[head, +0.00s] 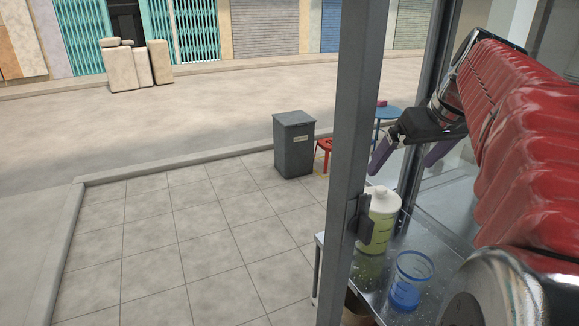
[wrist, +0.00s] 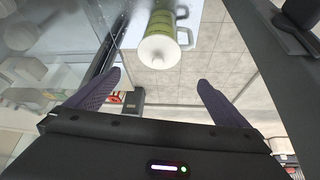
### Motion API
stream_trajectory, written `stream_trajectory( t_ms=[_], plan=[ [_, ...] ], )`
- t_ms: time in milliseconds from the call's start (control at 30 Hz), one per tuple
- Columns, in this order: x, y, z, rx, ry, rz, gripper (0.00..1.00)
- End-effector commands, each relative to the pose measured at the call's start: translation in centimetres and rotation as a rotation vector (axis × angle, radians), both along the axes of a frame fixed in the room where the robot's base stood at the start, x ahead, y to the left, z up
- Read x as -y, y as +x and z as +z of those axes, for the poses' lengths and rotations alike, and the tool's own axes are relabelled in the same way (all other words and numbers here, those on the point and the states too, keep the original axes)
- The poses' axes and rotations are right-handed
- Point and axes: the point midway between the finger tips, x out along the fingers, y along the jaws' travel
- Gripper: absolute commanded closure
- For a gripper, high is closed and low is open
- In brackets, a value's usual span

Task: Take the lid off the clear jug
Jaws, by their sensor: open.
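The clear jug (head: 374,237) stands upright on the metal counter behind the grey post, with yellow-green contents and a white lid (head: 383,197) on top. In the wrist view the jug (wrist: 160,22) is at top centre, with its lid (wrist: 158,51) facing the camera and a handle (wrist: 184,38) at its right. My gripper (head: 408,160) is open and empty, with purple fingers above the jug and apart from it. In the wrist view my gripper (wrist: 160,80) has its fingers spread either side, just below the lid in the picture. The post hides part of the jug's left side.
A clear cup with a blue lower part (head: 409,281) stands on the counter (head: 437,268) in front of the jug. The grey upright post (head: 351,130) is close to the jug's left. A grey bin (head: 294,148) and red stool (head: 324,146) stand beyond on the pavement.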

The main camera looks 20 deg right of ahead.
Motion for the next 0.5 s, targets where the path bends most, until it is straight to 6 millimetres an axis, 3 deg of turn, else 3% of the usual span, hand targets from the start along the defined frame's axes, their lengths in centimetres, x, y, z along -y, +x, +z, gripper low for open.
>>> stream_trajectory(
  t_ms=[333, 500],
  plan=[
    [0.2, 0.0, -0.2, -0.001, 0.001, -0.005, 0.0],
    [0.3, 0.8, -1.7, -0.002, 0.003, -0.005, 0.0]
  ],
)
